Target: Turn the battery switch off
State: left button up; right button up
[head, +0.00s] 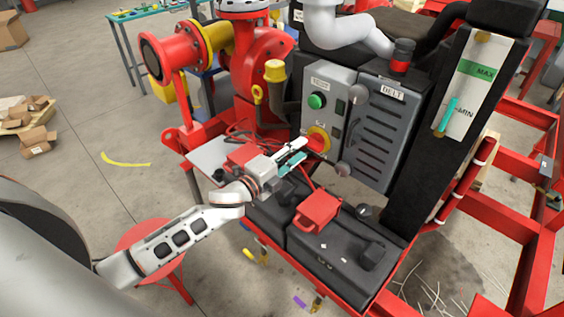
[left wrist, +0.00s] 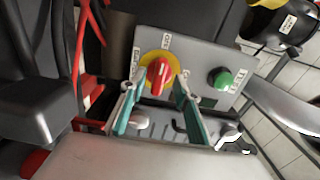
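The battery switch is a red knob on a round yellow plate (head: 318,140), low on the grey control panel (head: 327,108). In the left wrist view the red knob (left wrist: 159,74) shows its bar running roughly up and down the picture, with small labels beside the plate. My left gripper (head: 295,155) is just in front of the switch. In the left wrist view, its teal-padded fingers (left wrist: 155,98) are spread apart with the knob seen between them. Nothing is held, and I cannot tell whether a finger touches the knob. My right gripper is not in view.
A green button (head: 316,101) sits above the switch. A grey louvred box (head: 385,130) stands to the right. Black batteries (head: 340,262) and a red terminal cover (head: 316,210) lie below. Red cables (left wrist: 82,45) hang left of the panel in the left wrist view.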

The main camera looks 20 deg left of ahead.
pick_arm(q)
jog(key=v, duration=0.8)
jog(key=shift+s+a, duration=0.15)
jog(key=shift+s, duration=0.15)
jog(key=s+a+f+n+g+y, duration=0.3)
jog(key=s+a+n+y, duration=0.15)
jog(key=s, duration=0.25)
jog(key=s+a+f+n+g+y, duration=0.3)
jog(key=s+n, duration=0.2)
jog(key=s, duration=0.3)
jog(key=s+a+f+n+g+y, duration=0.3)
jog(key=s+a+f+n+g, duration=0.15)
jog(key=s, duration=0.25)
jog(key=w+d+f+n+t+h, duration=0.1)
jog(key=d+f+n+t+h, duration=0.2)
jog(key=d+f+h, duration=0.4)
jog(key=d+f+t, duration=0.1)
jog(key=d+f, duration=0.5)
jog(key=d, duration=0.3)
jog(key=shift+d, duration=0.4)
jog(key=shift+w, duration=0.1)
